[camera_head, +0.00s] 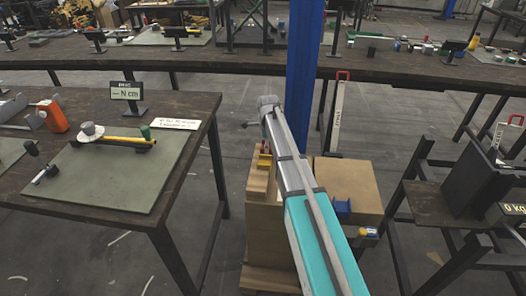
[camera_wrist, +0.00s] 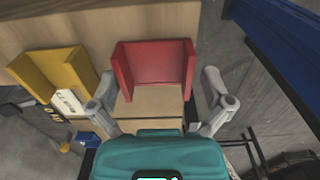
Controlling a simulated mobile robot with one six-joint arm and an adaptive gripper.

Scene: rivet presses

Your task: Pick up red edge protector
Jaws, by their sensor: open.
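The red edge protector (camera_wrist: 150,64) is an angled piece with raised sides, on a light brown box edge in the upper middle of the wrist view. In the head view only a small red bit (camera_head: 264,147) shows beside my arm. My gripper (camera_wrist: 160,84) is open, with one finger to the left and one to the right of the red protector. The fingers look apart from it, and nothing is held between them. In the head view my gripper (camera_head: 266,102) appears at the far end of the arm.
A yellow edge protector (camera_wrist: 50,72) sits left of the red one, with a white label (camera_wrist: 68,101) beside it. A blue post (camera_head: 305,70) stands close behind. Workbenches (camera_head: 190,190) are at left and back.

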